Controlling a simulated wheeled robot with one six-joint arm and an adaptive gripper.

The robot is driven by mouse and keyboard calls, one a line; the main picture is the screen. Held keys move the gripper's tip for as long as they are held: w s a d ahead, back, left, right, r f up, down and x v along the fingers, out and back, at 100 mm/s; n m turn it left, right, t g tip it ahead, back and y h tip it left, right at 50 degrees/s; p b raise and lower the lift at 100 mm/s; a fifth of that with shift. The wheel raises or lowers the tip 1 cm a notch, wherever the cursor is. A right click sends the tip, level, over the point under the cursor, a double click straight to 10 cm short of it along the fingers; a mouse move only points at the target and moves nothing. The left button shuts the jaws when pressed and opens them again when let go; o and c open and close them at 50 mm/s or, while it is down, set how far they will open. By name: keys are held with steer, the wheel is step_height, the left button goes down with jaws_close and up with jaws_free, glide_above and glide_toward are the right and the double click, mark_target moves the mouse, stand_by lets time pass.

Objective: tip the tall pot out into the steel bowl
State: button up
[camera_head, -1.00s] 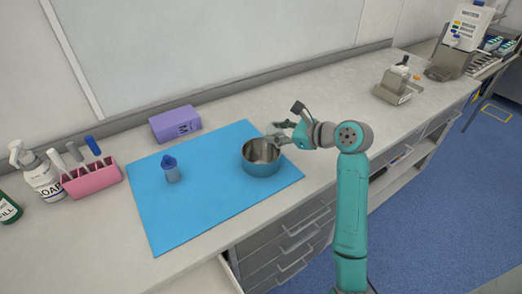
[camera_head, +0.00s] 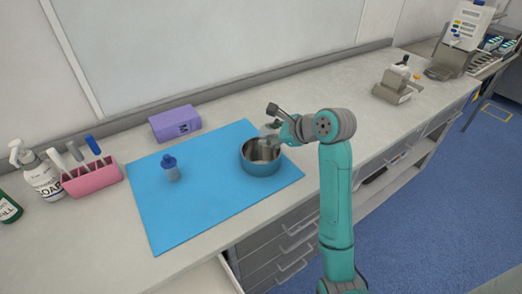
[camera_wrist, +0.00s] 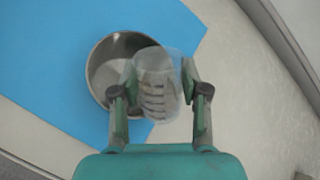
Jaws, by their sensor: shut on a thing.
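The steel bowl (camera_head: 258,170) stands on the blue mat, near its right side. It also shows in the wrist view (camera_wrist: 97,72), partly covered by the pot. My gripper (camera_head: 271,137) is above the bowl's back right rim. In the wrist view my gripper (camera_wrist: 158,84) is shut on a clear, see-through tall pot (camera_wrist: 156,62), with a finger on each side. The pot (camera_head: 266,132) is small and faint in the head view and looks tilted over the bowl. I cannot tell whether anything is in it or coming out.
A pink rack (camera_head: 92,178) and a soap bottle (camera_head: 43,180) stand at left. The counter to the right of the mat is clear up to a grey device (camera_head: 396,85).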

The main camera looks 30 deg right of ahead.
steer(key=shift+a+r+n+g+h+p, duration=0.15)
steer(key=shift+r+n+g+h, duration=0.15)
steer(key=shift+g+h, duration=0.2)
steer(key=shift+r+n+g+h+p, duration=0.2)
steer(key=shift+n+g+h, duration=0.1)
steer(key=shift+g+h, duration=0.15)
stand_by(1.1)
steer(key=shift+w+a+f+n+g+h+p, duration=0.15)
steer(key=shift+f+n+g+h+p, duration=0.2)
steer(key=shift+f+h+p, duration=0.25)
stand_by(0.8)
steer(key=shift+f+n+g+h+p, duration=0.3)
steer(key=shift+f+g+h, duration=0.15)
steer(key=shift+h, duration=0.3)
stand_by(2.3)
steer(key=shift+r+h, duration=0.1)
steer(key=shift+h, duration=0.2)
stand_by(1.2)
